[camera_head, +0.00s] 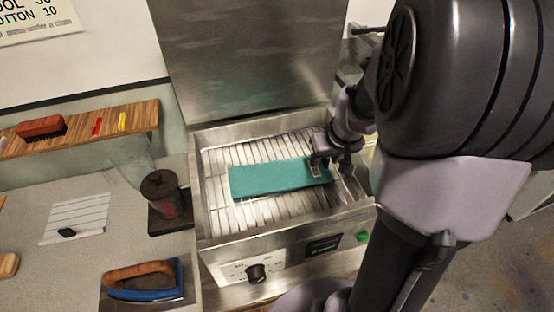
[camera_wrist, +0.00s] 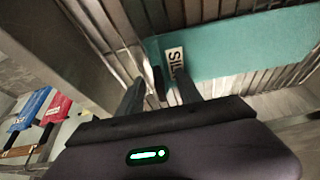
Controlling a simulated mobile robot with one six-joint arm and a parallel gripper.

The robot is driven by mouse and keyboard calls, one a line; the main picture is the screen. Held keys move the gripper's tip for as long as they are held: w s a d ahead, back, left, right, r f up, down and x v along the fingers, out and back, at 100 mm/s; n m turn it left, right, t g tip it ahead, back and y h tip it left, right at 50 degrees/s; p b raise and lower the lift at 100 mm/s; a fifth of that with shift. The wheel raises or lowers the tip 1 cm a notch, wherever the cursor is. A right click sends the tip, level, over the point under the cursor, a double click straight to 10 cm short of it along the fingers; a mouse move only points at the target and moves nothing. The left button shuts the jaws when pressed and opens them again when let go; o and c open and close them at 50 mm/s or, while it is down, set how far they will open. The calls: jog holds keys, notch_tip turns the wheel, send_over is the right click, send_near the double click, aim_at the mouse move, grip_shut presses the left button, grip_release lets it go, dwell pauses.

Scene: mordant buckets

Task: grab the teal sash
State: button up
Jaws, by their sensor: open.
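The teal sash (camera_head: 270,178) lies flat as a folded strip on the wire rack inside a steel box with a raised lid. In the wrist view the sash (camera_wrist: 245,48) stretches to the upper right, with a white label reading "SIL" (camera_wrist: 175,62) at its near end. My gripper (camera_head: 322,160) is over the right end of the sash, by the label. In the wrist view my gripper (camera_wrist: 158,88) has its two fingers apart, one at the sash's end edge and one by the label. Nothing is clearly held; whether the fingers touch the cloth is hard to tell.
The steel box (camera_head: 215,243) has walls around the rack (camera_head: 260,213) and its lid (camera_head: 250,60) stands up behind. To the left are a dark cylindrical weight (camera_head: 162,195), a blue iron (camera_head: 145,283), a paper sheet (camera_head: 77,217) and a wooden shelf with a brush (camera_head: 41,127).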

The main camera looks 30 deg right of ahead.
jog(key=shift+s+r, duration=0.1)
jog(key=shift+r, duration=0.05)
jog(key=shift+c, duration=0.4)
grip_shut()
